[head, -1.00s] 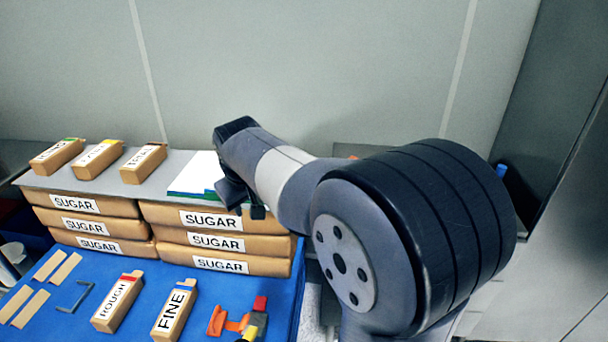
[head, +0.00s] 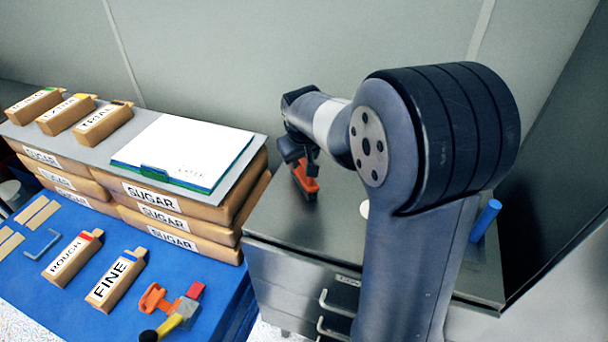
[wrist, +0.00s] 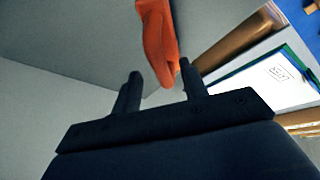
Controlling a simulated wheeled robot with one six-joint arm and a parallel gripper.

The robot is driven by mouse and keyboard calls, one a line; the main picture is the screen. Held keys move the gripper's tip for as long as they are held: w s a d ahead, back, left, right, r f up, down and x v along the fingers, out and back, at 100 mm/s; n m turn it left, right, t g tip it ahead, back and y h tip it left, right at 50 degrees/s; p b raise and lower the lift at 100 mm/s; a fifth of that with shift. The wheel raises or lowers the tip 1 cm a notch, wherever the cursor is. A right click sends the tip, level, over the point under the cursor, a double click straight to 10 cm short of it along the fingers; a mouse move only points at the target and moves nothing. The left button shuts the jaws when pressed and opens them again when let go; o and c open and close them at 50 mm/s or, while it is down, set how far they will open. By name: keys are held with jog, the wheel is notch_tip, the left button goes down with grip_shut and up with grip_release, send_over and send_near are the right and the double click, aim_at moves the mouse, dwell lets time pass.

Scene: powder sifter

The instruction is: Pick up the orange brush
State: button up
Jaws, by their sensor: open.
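The orange brush (head: 306,181) lies on the grey metal cabinet top in the head view, just below my gripper (head: 301,161). Its lower part is dark, and its upper end is partly hidden by the gripper. In the wrist view the orange brush (wrist: 158,42) reaches down from the top edge, and its near end shows between the two fingers of my gripper (wrist: 160,70), closer to the right finger. The fingers are apart and not closed on it. I cannot tell whether either finger touches the brush.
A clipboard (head: 180,152) lies on the grey board over stacked sugar bags (head: 170,219), left of the cabinet (head: 270,217). A blue cylinder (head: 485,220) stands right of my arm. Boxes and an orange clamp-like piece (head: 153,299) lie on the blue table. Cabinet top around the brush is mostly clear.

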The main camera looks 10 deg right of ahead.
jog(key=shift+x, duration=1.45)
jog(key=shift+a, duration=0.1)
grip_shut()
